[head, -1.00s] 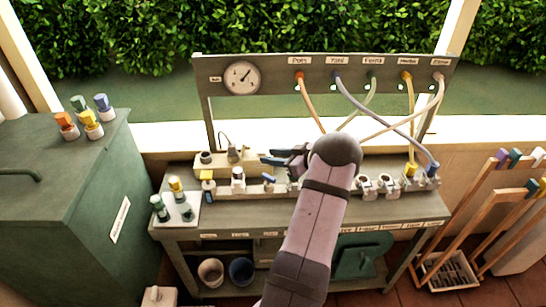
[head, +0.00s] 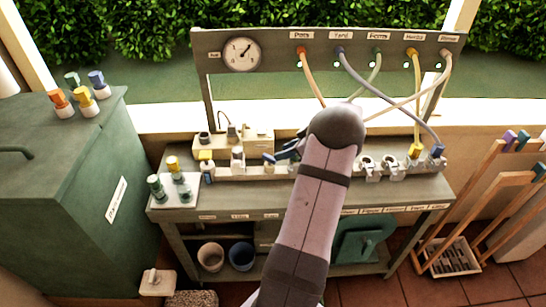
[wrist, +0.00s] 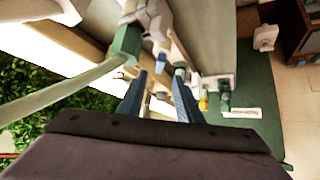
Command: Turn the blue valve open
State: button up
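Contact with the handle cannot be made out.
A white tray (head: 190,201) holds green and yellow fittings. A back panel (head: 300,62) with a gauge (head: 241,54) carries hoses down to the right. A green connector (wrist: 127,42) shows close to the fingers.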

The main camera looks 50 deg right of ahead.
aim_at(270, 157)
jog(key=shift+w+f, duration=0.1)
jog(key=shift+p+x, duration=0.9)
jog(key=shift+x, duration=2.65)
grip_shut()
